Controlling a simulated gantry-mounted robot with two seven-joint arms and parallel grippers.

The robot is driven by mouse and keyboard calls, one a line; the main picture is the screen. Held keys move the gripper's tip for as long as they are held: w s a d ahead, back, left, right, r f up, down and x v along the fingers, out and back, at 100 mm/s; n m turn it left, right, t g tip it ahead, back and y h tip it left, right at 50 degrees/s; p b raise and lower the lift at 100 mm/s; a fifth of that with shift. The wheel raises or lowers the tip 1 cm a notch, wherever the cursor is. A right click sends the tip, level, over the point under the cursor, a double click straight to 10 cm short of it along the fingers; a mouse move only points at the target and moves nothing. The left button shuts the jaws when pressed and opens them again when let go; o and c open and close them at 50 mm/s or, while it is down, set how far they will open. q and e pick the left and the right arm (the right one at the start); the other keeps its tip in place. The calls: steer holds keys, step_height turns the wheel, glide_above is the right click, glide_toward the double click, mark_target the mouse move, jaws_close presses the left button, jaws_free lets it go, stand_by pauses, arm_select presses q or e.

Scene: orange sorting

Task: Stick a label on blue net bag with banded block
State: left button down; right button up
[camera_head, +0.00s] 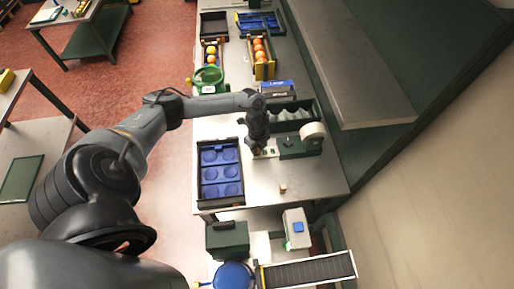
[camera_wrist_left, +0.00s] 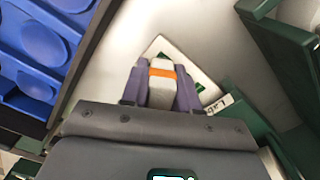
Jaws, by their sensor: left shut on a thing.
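My left gripper (camera_head: 258,150) points down over the table beside the label dispenser (camera_head: 300,145). In the left wrist view its purple-grey fingers (camera_wrist_left: 161,88) are shut on the banded block (camera_wrist_left: 160,95), a pale block with an orange band. A white card with green marks (camera_wrist_left: 195,68) lies beneath and just beyond the fingertips. I cannot tell whether the block touches it. I cannot pick out a blue net bag with certainty. My right gripper is in neither view.
A black tray with blue round wells (camera_head: 220,172) is left of the gripper. A small brownish block (camera_head: 283,188) lies on clear table in front.

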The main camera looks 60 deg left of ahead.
arm_select(q)
steer(key=shift+f, duration=0.3)
stand_by(0.6)
steer(key=shift+f+b, duration=0.2)
steer(key=shift+b, duration=0.15)
stand_by(0.3)
steer(key=shift+f, duration=0.1)
stand_by(0.6)
step_height(320, 180, up, 7)
steer(key=p, duration=0.7)
stand_by(0.6)
